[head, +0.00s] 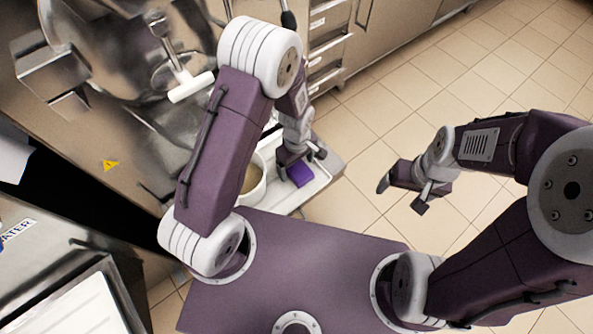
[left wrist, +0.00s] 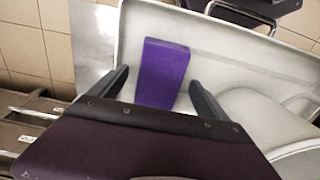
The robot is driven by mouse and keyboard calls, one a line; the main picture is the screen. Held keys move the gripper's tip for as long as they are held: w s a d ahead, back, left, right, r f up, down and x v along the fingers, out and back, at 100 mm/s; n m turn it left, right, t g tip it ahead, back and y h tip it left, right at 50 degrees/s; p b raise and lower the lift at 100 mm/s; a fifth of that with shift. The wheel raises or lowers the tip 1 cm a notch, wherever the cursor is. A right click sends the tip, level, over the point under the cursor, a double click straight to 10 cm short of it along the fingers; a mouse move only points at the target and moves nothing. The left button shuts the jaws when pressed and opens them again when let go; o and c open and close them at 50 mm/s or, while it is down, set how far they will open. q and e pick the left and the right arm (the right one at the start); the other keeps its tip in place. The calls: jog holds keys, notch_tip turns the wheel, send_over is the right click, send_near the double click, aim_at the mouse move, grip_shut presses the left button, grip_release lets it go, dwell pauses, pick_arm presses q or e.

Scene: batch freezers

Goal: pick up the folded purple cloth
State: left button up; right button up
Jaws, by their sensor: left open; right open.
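The folded purple cloth (head: 300,174) lies on a white tray (head: 321,182) in front of the freezer. It also shows in the left wrist view (left wrist: 163,72), where it lies between the two fingers. My left gripper (head: 299,163) is open and over the cloth, with a finger on each side of it; its near end is hidden by the gripper body. Whether the fingers touch the cloth I cannot tell. My right gripper (head: 398,195) is open and empty, over the tiled floor to the right.
A white round tub (head: 254,182) stands on the tray to the left of the cloth, and shows close to the right finger in the left wrist view (left wrist: 262,120). The steel batch freezer (head: 110,100) with a white-handled lever (head: 191,87) stands at left. The tray has a raised rim.

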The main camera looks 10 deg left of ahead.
aim_at(297, 167)
pick_arm(q)
jog(key=shift+w+f, duration=0.1)
jog(key=shift+f, duration=0.5)
jog(key=shift+r, duration=0.1)
jog(key=shift+c, duration=1.2)
jog(key=c, duration=1.4)
jog(key=shift+o, duration=0.2)
jog(key=shift+r+p, duration=0.3)
jog(key=shift+r, duration=0.3)
notch_tip(297, 167, up, 3)
jog(key=shift+r+p, duration=0.1)
jog(key=shift+p, duration=0.5)
jog(key=s+d+r+p, duration=0.1)
jog(key=s+d+r, duration=0.1)
jog(key=d, duration=0.3)
jog(key=s+d+r+p, duration=0.1)
jog(key=s+d+r, duration=0.1)
jog(key=d+r, duration=0.2)
jog(key=shift+d+r, duration=0.3)
jog(key=shift+d, duration=0.7)
